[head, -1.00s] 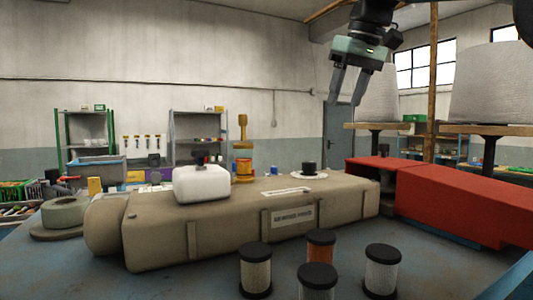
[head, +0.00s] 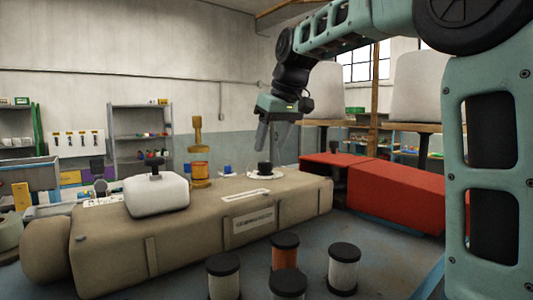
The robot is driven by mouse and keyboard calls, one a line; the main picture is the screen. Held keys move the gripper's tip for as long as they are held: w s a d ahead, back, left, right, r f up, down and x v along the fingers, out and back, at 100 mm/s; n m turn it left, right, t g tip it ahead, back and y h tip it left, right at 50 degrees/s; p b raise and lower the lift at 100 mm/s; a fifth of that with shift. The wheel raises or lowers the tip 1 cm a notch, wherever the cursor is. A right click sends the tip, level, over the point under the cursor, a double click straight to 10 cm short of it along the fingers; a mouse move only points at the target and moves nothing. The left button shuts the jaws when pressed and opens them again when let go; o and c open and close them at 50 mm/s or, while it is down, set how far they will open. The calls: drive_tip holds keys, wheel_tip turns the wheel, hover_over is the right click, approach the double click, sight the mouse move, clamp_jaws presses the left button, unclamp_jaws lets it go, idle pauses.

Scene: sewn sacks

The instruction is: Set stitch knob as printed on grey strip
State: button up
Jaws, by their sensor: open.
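A black knob (head: 264,167) stands upright on a pale round dial (head: 275,175) on top of the long beige machine body (head: 185,240). A pale strip with small dark print (head: 247,194) lies on the machine top in front of the dial; its print is too small to read. A greyer plate with lettering (head: 253,220) is on the machine's front side, also unreadable. I cannot tell which is the grey strip. My gripper (head: 271,147) hangs above the knob, fingers pointing down, open and empty, apparently not touching it. The knob's pointer direction cannot be made out.
A white box-like part with a black top knob (head: 156,192) and an amber post (head: 200,165) stand on the machine left of the dial. A red block (head: 395,190) is to the right. Several black-capped spools (head: 343,268) stand in front.

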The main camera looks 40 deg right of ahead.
sight(265, 168)
drive_tip(key=shift+p+x, duration=0.6)
drive_tip(key=shift+x, duration=1.95)
drive_tip(key=c, duration=1)
